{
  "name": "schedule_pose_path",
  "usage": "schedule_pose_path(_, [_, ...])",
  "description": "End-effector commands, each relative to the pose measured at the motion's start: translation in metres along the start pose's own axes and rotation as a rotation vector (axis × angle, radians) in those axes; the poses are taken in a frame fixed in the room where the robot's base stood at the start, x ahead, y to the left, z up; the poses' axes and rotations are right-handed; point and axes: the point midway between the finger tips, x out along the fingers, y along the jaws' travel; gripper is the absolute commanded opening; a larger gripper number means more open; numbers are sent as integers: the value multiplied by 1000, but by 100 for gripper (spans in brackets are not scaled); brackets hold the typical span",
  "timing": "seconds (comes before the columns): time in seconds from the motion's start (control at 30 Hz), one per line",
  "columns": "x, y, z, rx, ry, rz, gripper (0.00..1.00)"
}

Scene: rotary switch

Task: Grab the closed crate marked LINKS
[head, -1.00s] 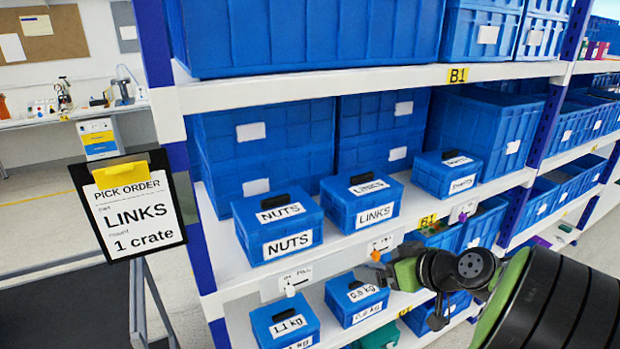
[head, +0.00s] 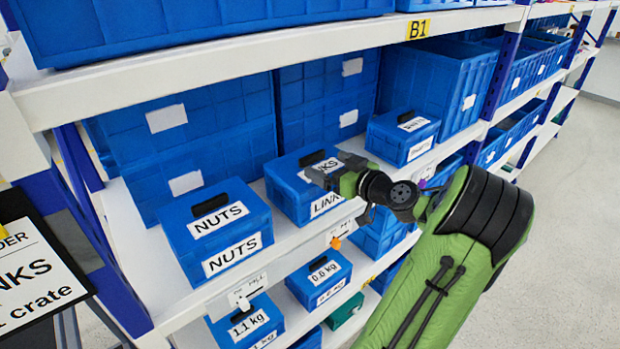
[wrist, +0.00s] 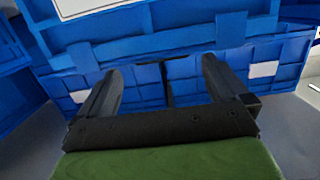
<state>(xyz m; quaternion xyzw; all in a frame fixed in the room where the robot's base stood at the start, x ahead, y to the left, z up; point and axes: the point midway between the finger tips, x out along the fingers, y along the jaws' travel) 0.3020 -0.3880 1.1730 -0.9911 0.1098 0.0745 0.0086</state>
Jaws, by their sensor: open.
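The closed blue crate marked LINKS (head: 287,192) stands on the middle shelf, with a black handle (head: 312,157) on its lid. My gripper (head: 332,169) is in front of and over the right part of this crate in the head view and hides part of its labels. The jaws are open and hold nothing. In the wrist view the two dark fingers (wrist: 161,72) are spread apart with blue bins behind them. I cannot tell whether the fingers touch the crate.
A NUTS crate (head: 215,232) stands to the left and another small crate (head: 402,138) to the right. Large blue bins (head: 325,105) are behind. The upper shelf (head: 250,68) runs above. A pick order sign (head: 35,275) is at lower left.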

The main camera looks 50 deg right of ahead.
Motion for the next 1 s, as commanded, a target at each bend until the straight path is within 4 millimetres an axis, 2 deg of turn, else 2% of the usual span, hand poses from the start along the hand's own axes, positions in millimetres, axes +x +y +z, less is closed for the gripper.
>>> schedule_pose_path(0.03, [9,0,-1,0,0,-3,100])
schedule_pose_path(0.17, [23,0,-1,0,0,-1,100])
schedule_pose_path(0.4, [65,-1,-5,1,0,-1,100])
schedule_pose_path(0.5, [71,0,-5,0,-1,1,100])
schedule_pose_path(0.67, [71,0,-4,0,-1,2,100])
schedule_pose_path(1.0, [71,0,-4,0,-2,1,49])
